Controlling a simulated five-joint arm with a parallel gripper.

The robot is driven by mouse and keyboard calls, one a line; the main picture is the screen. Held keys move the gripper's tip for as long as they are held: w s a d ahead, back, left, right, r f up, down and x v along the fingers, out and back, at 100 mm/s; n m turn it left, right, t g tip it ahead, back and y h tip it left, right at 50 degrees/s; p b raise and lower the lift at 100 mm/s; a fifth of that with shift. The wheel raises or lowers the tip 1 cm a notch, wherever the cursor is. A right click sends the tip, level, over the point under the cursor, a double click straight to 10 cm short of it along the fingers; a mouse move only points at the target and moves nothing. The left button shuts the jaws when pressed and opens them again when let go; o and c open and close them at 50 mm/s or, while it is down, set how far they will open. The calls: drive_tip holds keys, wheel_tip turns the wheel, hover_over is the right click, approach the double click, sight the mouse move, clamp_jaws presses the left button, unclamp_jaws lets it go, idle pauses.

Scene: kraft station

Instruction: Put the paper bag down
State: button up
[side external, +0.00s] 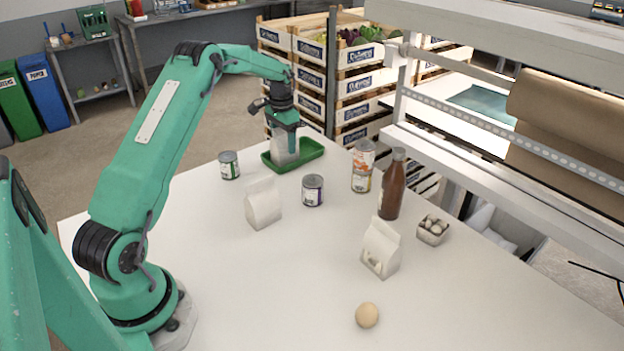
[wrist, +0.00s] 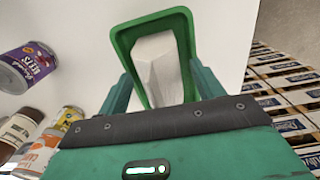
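A white paper bag (side external: 283,149) is at the green tray (side external: 313,151) at the table's far edge. In the wrist view the bag (wrist: 158,72) shows inside the rim of the tray (wrist: 122,40); whether its base rests on the tray floor is hidden. My gripper (side external: 290,147) points down over the tray. In the wrist view its two fingers (wrist: 160,78) stand wide apart on either side of the bag, with green tray showing between bag and fingers. Two more white bags stand on the table, one at the middle (side external: 263,203) and one nearer the front (side external: 381,249).
Near the tray stand a green-labelled can (side external: 229,166) and a purple-labelled can (side external: 313,190). A round tan item (side external: 367,315) lies in front. The front right table is clear.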

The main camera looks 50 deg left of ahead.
sight(284, 135)
wheel_tip(284, 135, up, 12)
drive_tip(key=shift+r, duration=0.2)
idle(0.7)
idle(0.5)
drive_tip(key=s+d+r+t, duration=0.1)
drive_tip(key=s+d+r, duration=0.45)
drive_tip(key=d, duration=0.35)
drive_tip(key=s+d+r+t, duration=0.2)
drive_tip(key=s+d+r, duration=0.4)
drive_tip(key=d, duration=0.4)
drive_tip(key=s+d+f+t, duration=0.1)
drive_tip(key=s+d+f, duration=0.1)
drive_tip(key=s+d, duration=0.3)
drive_tip(key=s+d+f+t, duration=0.1)
drive_tip(key=s+d, duration=0.5)
drive_tip(key=s, duration=0.6)
drive_tip(key=shift+s+f+t, duration=0.3)
drive_tip(key=shift+s+f, duration=0.1)
drive_tip(key=shift+f, duration=0.3)
